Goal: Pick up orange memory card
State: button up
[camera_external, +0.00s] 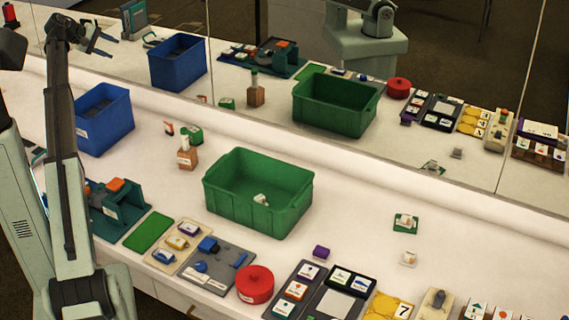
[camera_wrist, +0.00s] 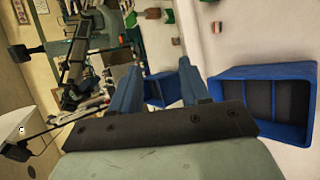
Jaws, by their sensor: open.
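A small flat orange piece (camera_external: 116,184) rests on top of a teal stand (camera_external: 132,207) at the left of the counter. It may be the orange memory card, but it is too small to be sure. My gripper (camera_wrist: 159,65) is open and empty in the wrist view, with its two blue-grey fingers apart. It is raised at the far left, well away from the orange piece. I cannot make out the orange piece in the wrist view.
A blue bin (camera_external: 127,122) stands behind the teal stand; it also shows in the wrist view (camera_wrist: 222,97). A green bin (camera_external: 221,199) holds a small white item. A mirror backs the counter. Trays and a red round tin (camera_external: 255,285) line the front.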

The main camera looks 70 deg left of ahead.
jog(key=s+a+f+g, duration=0.2)
jog(key=s+f, duration=0.1)
jog(key=n+g+h, duration=0.1)
jog(key=g+h, duration=0.1)
jog(key=g, duration=0.6)
send_over(168, 122)
notch_tip(168, 122, down, 21)
notch_tip(168, 122, down, 14)
grip_shut()
